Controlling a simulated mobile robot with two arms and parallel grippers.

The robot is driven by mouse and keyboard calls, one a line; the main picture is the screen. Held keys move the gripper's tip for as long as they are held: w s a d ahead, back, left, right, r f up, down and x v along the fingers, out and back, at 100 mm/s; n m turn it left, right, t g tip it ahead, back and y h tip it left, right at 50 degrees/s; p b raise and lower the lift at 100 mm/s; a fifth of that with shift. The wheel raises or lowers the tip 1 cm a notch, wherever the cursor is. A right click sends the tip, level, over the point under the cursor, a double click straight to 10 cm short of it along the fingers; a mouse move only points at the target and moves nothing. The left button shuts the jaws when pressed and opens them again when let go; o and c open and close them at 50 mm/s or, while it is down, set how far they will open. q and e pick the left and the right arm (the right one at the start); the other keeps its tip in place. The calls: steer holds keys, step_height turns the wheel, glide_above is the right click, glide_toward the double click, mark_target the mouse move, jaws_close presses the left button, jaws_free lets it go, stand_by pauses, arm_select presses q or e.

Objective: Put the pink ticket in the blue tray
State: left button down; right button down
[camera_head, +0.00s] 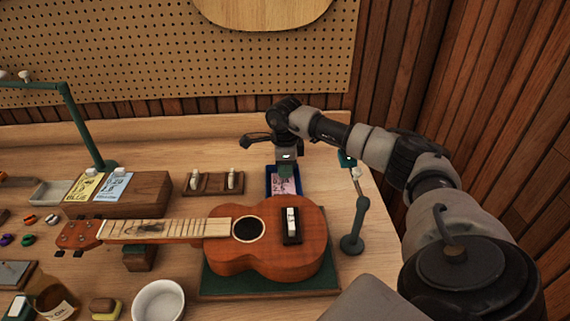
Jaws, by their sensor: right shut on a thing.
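My right gripper (286,170) points down over the blue tray (269,176), behind the ukulele's body. It is shut on the pink ticket (286,186), which hangs below the fingers within the tray's outline. I cannot tell whether the ticket touches the tray floor. The ukulele hides the tray's near edge, and the gripper covers part of its far side. My left gripper is not in view.
The ukulele (275,249) lies on a green mat (243,287) in front of the tray. A green stand (353,241) is at the right. Yellow (84,187) and blue (114,186) tickets stand in a wooden block. A white bowl (158,301) is at the front.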

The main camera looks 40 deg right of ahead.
stand_by(0.7)
steer(key=c, duration=1)
jaws_free()
steer(key=shift+r, duration=0.1)
steer(key=shift+c, duration=0.2)
steer(key=shift+s, duration=0.1)
steer(key=shift+r, duration=0.1)
steer(key=shift+c, duration=0.2)
steer(key=shift+o, duration=0.8)
steer(key=shift+r, duration=0.15)
steer(key=shift+c, duration=0.3)
